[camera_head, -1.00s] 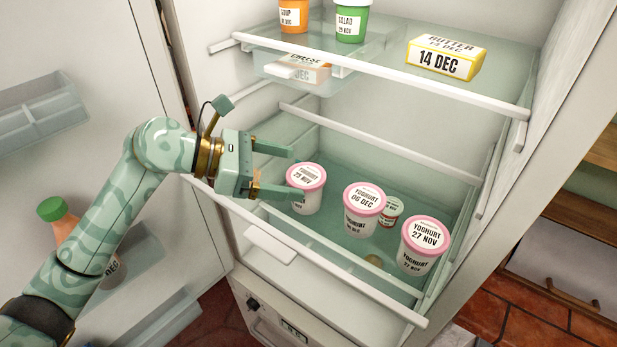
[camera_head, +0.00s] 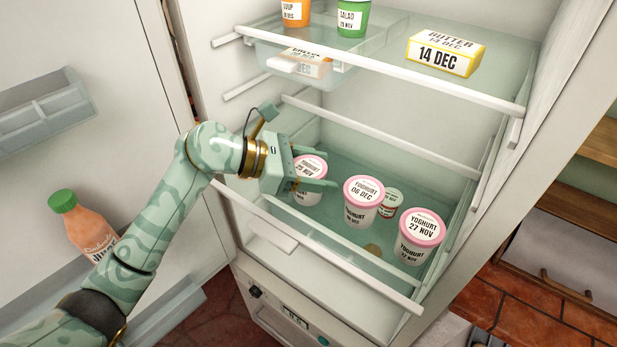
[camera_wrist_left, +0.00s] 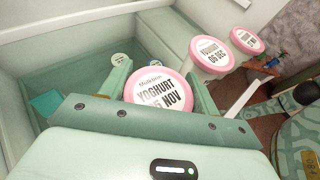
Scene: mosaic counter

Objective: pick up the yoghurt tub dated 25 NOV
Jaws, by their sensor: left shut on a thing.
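The yoghurt tub dated 25 NOV (camera_head: 311,165) is white with a pink lid and stands on the fridge's lower glass shelf. It also shows in the left wrist view (camera_wrist_left: 158,95), where its lid lies between the two fingers and part of the date is hidden. My left gripper (camera_head: 318,169) is shut on this tub, one finger on each side. The tub dated 06 DEC (camera_head: 362,208) stands just to its right, and the tub dated 27 NOV (camera_head: 420,238) stands further right. My right gripper is not in view.
A small jar (camera_head: 391,202) stands behind the 06 DEC tub. The shelf's front rail (camera_head: 330,262) runs before the tubs. The upper shelf (camera_head: 470,92) holds butter (camera_head: 443,57), a salad tub (camera_head: 352,17) and a soup tub (camera_head: 295,12). A juice bottle (camera_head: 85,225) stands in the open door.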

